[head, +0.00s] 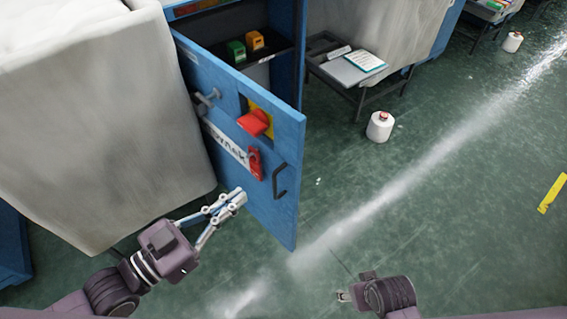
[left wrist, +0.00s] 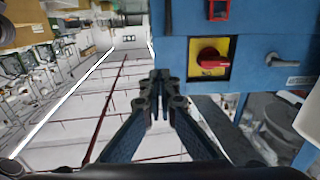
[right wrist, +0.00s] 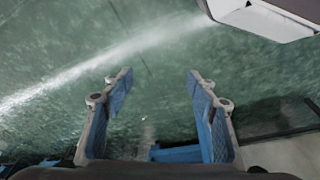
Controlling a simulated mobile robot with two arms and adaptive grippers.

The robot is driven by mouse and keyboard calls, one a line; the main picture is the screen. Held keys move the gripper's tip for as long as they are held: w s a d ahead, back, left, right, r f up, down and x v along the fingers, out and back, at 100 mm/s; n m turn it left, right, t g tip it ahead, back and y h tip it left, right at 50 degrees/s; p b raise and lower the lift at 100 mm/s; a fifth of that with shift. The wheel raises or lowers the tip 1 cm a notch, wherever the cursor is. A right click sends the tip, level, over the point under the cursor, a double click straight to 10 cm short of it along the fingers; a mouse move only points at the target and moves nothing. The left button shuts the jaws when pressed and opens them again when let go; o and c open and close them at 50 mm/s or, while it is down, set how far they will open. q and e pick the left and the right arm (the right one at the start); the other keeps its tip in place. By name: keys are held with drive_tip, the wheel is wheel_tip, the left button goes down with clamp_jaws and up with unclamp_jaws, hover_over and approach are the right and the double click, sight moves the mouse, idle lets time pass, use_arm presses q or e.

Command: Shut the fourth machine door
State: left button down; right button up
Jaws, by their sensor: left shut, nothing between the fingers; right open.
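The blue machine door (head: 282,150) stands ajar in front of its cabinet, with the inside visible above its top edge. Its face carries a red rotary switch (head: 254,122) on yellow, a smaller red part (head: 255,163), a black handle (head: 280,181) near the right edge and a grey T-handle (head: 207,100). My left gripper (head: 241,194) is shut and empty at the lower part of the door's face; I cannot tell whether it touches. In the left wrist view the shut fingertips (left wrist: 161,80) are beside the blue door panel (left wrist: 262,45). My right gripper (head: 342,296) is open and empty over the floor, away from the door.
Inside the cabinet, green (head: 236,50) and orange (head: 254,40) items sit on a dark shelf. A grey covered machine (head: 100,120) stands left of the door. The green floor right of the door is mostly clear.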

sight(292, 155)
use_arm(q)
drive_tip(key=b+x, duration=0.1)
drive_tip(key=x, duration=1.1)
drive_tip(key=shift+w+d, duration=0.15)
drive_tip(key=shift+w+d+f, duration=0.1)
drive_tip(key=shift+w+d, duration=0.1)
drive_tip(key=shift+d, duration=0.05)
use_arm(e)
drive_tip(key=r, duration=0.5)
drive_tip(key=shift+w+r, duration=0.25)
use_arm(q)
drive_tip(key=shift+w, duration=0.1)
use_arm(e)
drive_tip(key=shift+s+f, duration=0.15)
drive_tip(key=shift+s, duration=0.2)
